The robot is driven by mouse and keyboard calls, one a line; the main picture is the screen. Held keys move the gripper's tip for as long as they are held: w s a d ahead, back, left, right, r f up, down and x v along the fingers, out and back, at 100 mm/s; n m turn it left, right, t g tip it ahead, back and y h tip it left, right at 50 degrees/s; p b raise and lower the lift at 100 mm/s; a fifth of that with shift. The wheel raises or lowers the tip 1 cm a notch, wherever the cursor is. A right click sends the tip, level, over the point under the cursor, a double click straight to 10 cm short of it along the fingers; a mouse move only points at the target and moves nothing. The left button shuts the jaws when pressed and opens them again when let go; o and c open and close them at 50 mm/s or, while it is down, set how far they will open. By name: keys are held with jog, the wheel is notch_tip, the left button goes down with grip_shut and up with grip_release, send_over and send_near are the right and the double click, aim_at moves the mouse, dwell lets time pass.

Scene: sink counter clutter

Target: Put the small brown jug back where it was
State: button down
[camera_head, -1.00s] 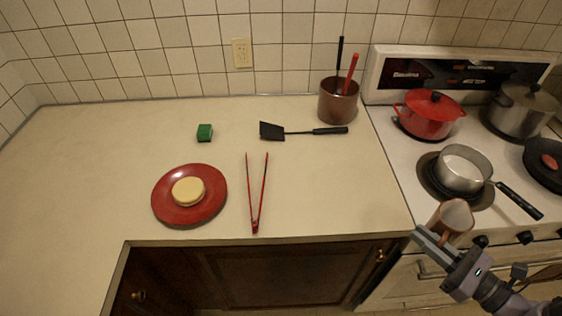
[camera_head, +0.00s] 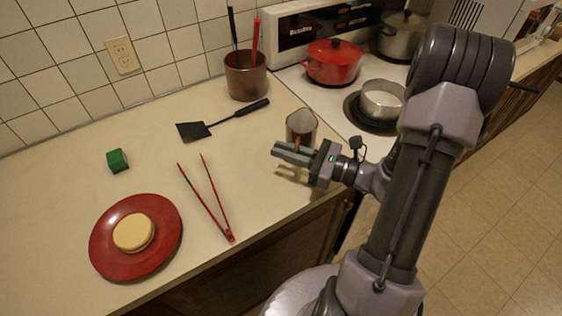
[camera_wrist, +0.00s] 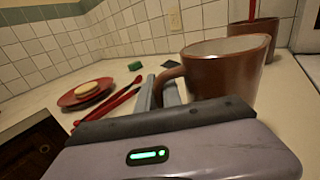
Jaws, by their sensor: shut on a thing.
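The small brown jug (camera_head: 301,128) looks upright, at the right end of the counter beside the stove. I cannot tell whether its base touches the counter. My gripper (camera_head: 281,151) is shut on the jug's handle, on the near-left side of its body. In the wrist view the jug (camera_wrist: 232,72) fills the upper right, with its open rim up. There the fingers of my gripper (camera_wrist: 165,94) close around the lower handle. The jug's base is hidden behind my gripper in the wrist view.
Red tongs (camera_head: 207,203) and a black spatula (camera_head: 222,121) lie left of the jug. A brown utensil pot (camera_head: 246,80) stands behind. A red plate (camera_head: 107,251) holds a pale round item; a green block (camera_head: 117,160) sits behind it. A steel saucepan (camera_head: 382,101) and red pot (camera_head: 333,64) are on the stove.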

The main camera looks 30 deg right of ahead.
jog(key=shift+w+a+f+b, duration=0.1)
jog(key=shift+w+f+b, duration=0.1)
jog(key=shift+f+b, duration=0.65)
jog(key=shift+w+a+f+b, duration=0.15)
jog(key=shift+f+b, duration=0.25)
jog(key=shift+f, duration=0.75)
jog(key=c, duration=1.5)
grip_release()
jog(key=shift+r, duration=0.1)
jog(key=shift+r+p, duration=0.25)
jog(key=shift+p, duration=0.05)
jog(key=p+v, duration=0.3)
jog(key=v, duration=0.9)
jog(key=s+a+r+n+g+h, duration=0.1)
jog(key=a+r+n+g, duration=0.2)
jog(key=a+n+g, duration=0.5)
jog(key=s+a+r+n+g+h, duration=0.1)
jog(key=a+r+n+g, duration=0.4)
jog(key=a, duration=0.4)
jog(key=s+a+r+n+t+h, duration=0.4)
jog(key=a+r+n+h, duration=0.1)
jog(key=n, duration=0.6)
notch_tip(320, 180, up, 2)
jog(key=shift+a+r+h, duration=0.15)
jog(key=shift+r+h, duration=0.1)
jog(key=shift+h, duration=0.65)
